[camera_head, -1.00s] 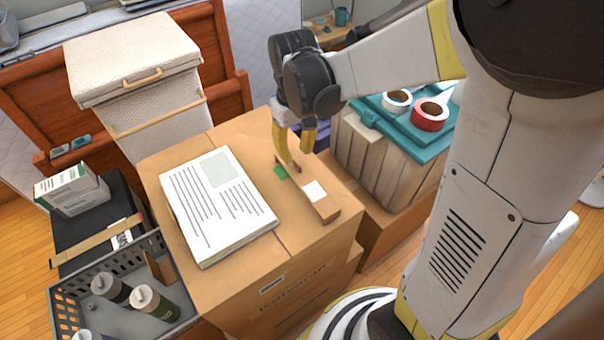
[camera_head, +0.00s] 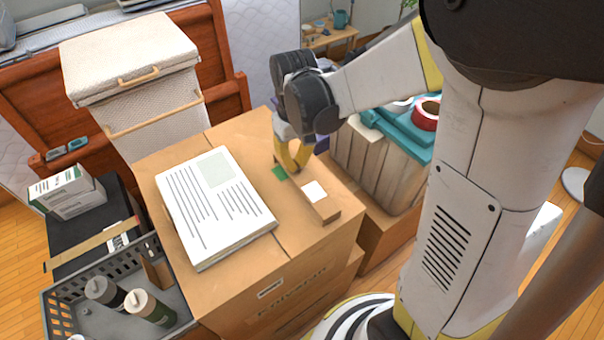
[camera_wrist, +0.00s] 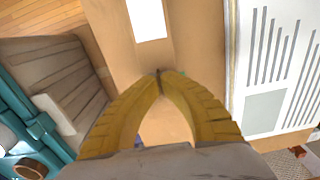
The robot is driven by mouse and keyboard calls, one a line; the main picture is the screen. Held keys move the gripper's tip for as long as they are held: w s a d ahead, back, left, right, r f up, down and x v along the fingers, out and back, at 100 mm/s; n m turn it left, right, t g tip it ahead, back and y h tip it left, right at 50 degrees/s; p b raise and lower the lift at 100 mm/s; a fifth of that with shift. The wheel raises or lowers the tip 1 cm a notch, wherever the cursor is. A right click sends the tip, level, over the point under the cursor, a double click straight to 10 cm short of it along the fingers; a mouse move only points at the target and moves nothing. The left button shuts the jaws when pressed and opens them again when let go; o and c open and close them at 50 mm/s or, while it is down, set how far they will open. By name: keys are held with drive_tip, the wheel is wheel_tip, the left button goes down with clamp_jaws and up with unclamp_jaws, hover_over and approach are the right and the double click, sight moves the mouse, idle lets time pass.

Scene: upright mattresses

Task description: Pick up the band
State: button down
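A long, narrow tan cardboard piece (camera_head: 325,206) with a white label lies on the large carton, to the right of the papers. A small green patch (camera_head: 279,173) shows near its far end. I cannot tell for certain whether this piece is the band; a flat tan strip (camera_head: 92,243) also lies across the black box at left. My gripper (camera_head: 298,168) points down at the far end of the labelled piece. In the wrist view, the yellow fingertips (camera_wrist: 159,73) meet, with a bowed gap behind them. I see nothing clearly held, though a thin edge between the tips could be hidden.
A stack of printed papers (camera_head: 215,205) covers much of the carton (camera_head: 250,285). A slatted crate with a teal lid (camera_head: 412,145) and tape rolls stands at right. A grey basket (camera_head: 60,300) with bottles is at lower left, and a white woven hamper (camera_head: 130,50) stands behind.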

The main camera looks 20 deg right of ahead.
drive_tip(key=shift+r, duration=0.1)
wheel_tip(320, 180, up, 5)
drive_tip(key=shift+f+p, duration=0.2)
drive_tip(key=shift+p, duration=0.95)
drive_tip(key=s+d+r+p, duration=0.3)
drive_tip(key=s+d+r, duration=0.3)
drive_tip(key=d, duration=0.4)
wheel_tip(320, 180, up, 7)
drive_tip(key=p, duration=0.6)
drive_tip(key=shift+r, duration=0.15)
drive_tip(key=shift+w, duration=0.1)
